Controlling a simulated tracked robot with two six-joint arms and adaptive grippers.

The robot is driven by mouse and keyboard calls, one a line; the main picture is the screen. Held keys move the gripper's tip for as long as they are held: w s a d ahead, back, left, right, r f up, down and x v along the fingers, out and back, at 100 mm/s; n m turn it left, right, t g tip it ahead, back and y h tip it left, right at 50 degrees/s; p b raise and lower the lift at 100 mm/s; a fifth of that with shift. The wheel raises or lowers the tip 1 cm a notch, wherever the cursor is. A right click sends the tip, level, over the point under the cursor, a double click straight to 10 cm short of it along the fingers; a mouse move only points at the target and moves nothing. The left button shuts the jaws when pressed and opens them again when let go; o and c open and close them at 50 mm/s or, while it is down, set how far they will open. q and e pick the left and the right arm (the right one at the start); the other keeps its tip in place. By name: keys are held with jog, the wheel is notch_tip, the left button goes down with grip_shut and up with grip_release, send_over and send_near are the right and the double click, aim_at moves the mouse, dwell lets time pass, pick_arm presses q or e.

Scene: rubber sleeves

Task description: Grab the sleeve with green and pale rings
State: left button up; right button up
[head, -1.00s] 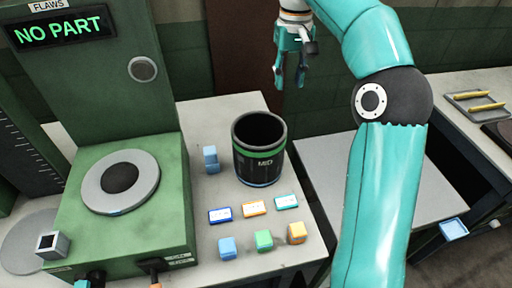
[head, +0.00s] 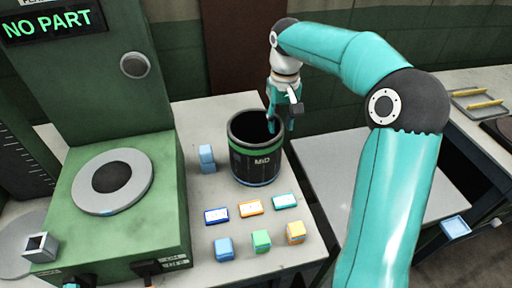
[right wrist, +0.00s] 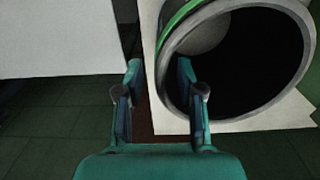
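The sleeve (head: 258,168) is a black upright cylinder marked MID, with a green ring near its top and a pale ring at its foot. It stands on the pale bench, and its open mouth and green ring (right wrist: 183,17) show in the right wrist view. My right gripper (head: 281,126) is at the far right part of the rim. Its fingers (right wrist: 158,75) are apart and empty, one over the mouth and one outside the wall. I cannot tell how deep the inner finger is.
A green machine (head: 115,225) with a round plate and a NO PART display stands left. Small blue blocks (head: 207,158), coloured tags (head: 251,207) and coloured cubes (head: 261,241) sit near the sleeve. A bare pale surface (head: 350,170) lies right, with a tray (head: 478,102) beyond.

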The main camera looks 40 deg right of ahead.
jog(key=shift+f, duration=0.45)
jog(key=shift+c, duration=0.3)
grip_shut()
jog(key=shift+r, duration=0.1)
